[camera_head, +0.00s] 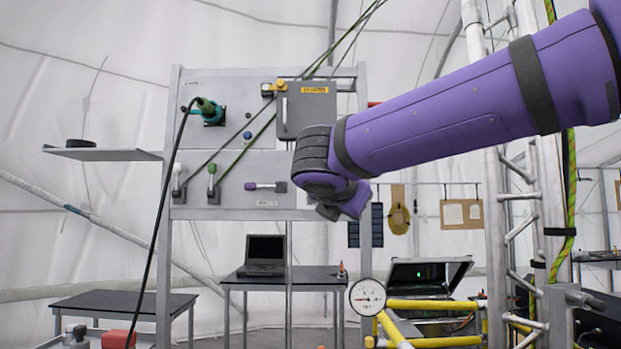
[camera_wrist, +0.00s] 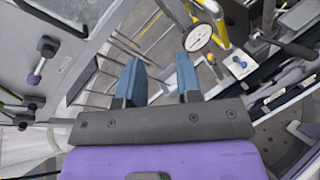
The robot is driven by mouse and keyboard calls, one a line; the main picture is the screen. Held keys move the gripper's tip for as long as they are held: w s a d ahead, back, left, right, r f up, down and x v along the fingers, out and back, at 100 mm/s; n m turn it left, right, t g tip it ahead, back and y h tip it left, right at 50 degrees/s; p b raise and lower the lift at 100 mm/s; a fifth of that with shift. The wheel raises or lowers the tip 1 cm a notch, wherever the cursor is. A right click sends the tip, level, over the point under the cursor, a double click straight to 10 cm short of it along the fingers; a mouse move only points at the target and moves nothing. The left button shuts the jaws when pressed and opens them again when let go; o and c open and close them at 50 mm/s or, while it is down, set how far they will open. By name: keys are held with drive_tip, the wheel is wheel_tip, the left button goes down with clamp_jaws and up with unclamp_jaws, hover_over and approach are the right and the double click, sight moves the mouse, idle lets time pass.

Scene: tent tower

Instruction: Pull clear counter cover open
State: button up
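My gripper (camera_wrist: 158,75) shows in the wrist view with two blue fingers spread apart and nothing between them. In the head view my purple arm comes in from the right and ends in front of the panel's lower right part; the fingers cannot be made out there. I cannot pick out a clear counter cover in either view. A grey box with a yellow label (camera_head: 306,108) sits at the panel's upper right, just above my wrist, and my wrist hides part of its lower edge.
The grey panel (camera_head: 240,88) carries a green plug and a purple-handled lever (camera_head: 262,186), also in the wrist view (camera_wrist: 40,62). A round dial gauge (camera_head: 367,297) stands by yellow pipes, also in the wrist view (camera_wrist: 198,36). A metal truss (camera_head: 505,215) rises at right. A laptop (camera_head: 263,255) rests on a table behind.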

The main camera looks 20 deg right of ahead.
drive_tip(key=w+a+r+n+t, duration=0.4)
drive_tip(key=w+a+r+n, duration=0.1)
drive_tip(key=a+r+n, duration=0.15)
drive_tip(key=x, duration=1)
drive_tip(key=shift+d+r, duration=0.1)
clamp_jaws()
